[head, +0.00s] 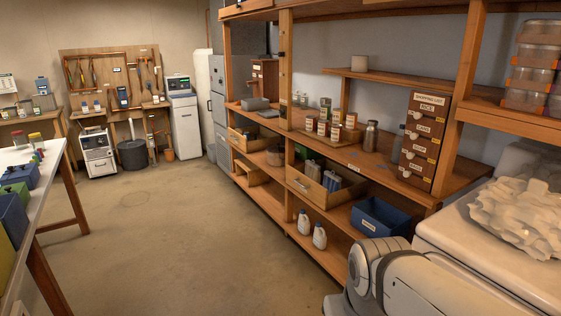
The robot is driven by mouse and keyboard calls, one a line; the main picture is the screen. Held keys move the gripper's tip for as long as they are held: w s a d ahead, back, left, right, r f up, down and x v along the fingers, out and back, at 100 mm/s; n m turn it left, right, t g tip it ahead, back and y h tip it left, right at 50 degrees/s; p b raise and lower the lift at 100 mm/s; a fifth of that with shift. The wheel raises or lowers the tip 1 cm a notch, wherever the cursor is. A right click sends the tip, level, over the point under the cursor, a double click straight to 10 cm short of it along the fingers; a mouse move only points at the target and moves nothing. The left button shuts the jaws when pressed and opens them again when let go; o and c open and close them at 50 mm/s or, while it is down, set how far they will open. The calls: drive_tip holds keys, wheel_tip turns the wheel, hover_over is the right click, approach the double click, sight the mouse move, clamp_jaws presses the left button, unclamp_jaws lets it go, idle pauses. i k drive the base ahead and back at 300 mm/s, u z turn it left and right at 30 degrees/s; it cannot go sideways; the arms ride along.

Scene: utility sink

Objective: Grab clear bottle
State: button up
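No bottle stands out as plainly clear in the head view. A slim greyish, possibly see-through bottle (398,143) stands upright on the middle shelf, against the left side of a brown drawer cabinet (423,140) and partly merging with it. A grey metallic bottle (371,136) stands upright to its left. Two white jugs (311,229) with labels stand on the bottom shelf. Part of my white arm shows at the bottom right, but my gripper is outside the picture.
Wooden shelving (340,165) runs along the right wall. It holds several labelled jars (330,127), an open wooden drawer (322,189) and a blue bin (380,218). A white-topped table (30,155) stands at left. The concrete floor (170,235) between is clear.

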sight(397, 144)
drive_tip(key=u, duration=0.05)
drive_tip(key=i, duration=3.15)
drive_tip(key=z, duration=2.15)
drive_tip(key=i, duration=0.45)
